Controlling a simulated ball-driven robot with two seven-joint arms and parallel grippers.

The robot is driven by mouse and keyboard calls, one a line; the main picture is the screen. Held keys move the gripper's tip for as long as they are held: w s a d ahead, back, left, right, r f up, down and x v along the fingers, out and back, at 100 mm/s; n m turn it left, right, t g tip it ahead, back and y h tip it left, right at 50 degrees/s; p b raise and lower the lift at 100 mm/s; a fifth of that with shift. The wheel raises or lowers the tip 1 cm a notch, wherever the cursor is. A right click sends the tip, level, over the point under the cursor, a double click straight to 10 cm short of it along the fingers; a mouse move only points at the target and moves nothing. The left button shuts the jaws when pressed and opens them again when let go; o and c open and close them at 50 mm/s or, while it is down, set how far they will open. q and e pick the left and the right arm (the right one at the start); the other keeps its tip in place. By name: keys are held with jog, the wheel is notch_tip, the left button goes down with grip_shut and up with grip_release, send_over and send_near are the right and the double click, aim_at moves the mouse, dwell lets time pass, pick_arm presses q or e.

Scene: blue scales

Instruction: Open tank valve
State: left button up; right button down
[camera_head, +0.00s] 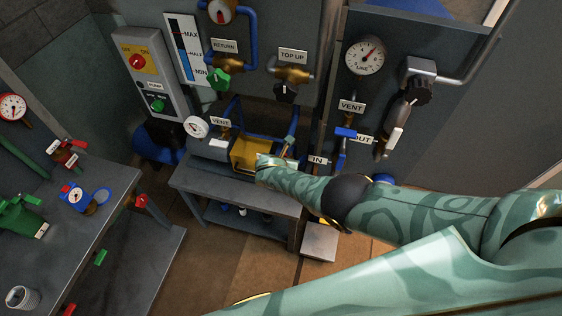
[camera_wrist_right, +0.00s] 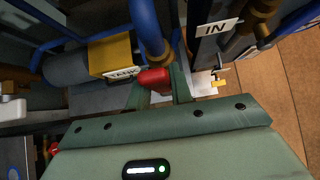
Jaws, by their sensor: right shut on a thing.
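The tank valve's red handle (camera_wrist_right: 154,77) shows in the right wrist view, beside the TANK label (camera_wrist_right: 122,72) and a blue vertical pipe. My right gripper (camera_wrist_right: 160,85) has its two green fingers on either side of the handle and is shut on it. There the arm and hand hide the handle. The handle's exact turn angle is hard to tell. My left gripper is in neither view.
The IN label (camera_wrist_right: 217,28) and pipes stand close to the right of the gripper. Vent and out valves (camera_head: 345,133) and a line gauge (camera_head: 365,56) are on the right panel. A side bench (camera_head: 120,180) with valves and gauges stands at left. Brown floor is open between.

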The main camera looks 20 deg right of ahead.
jog(key=shift+a, duration=0.1)
dwell(0.6)
jog(key=c, duration=1.2)
grip_release()
jog(key=shift+w, duration=0.1)
jog(key=shift+c, duration=0.2)
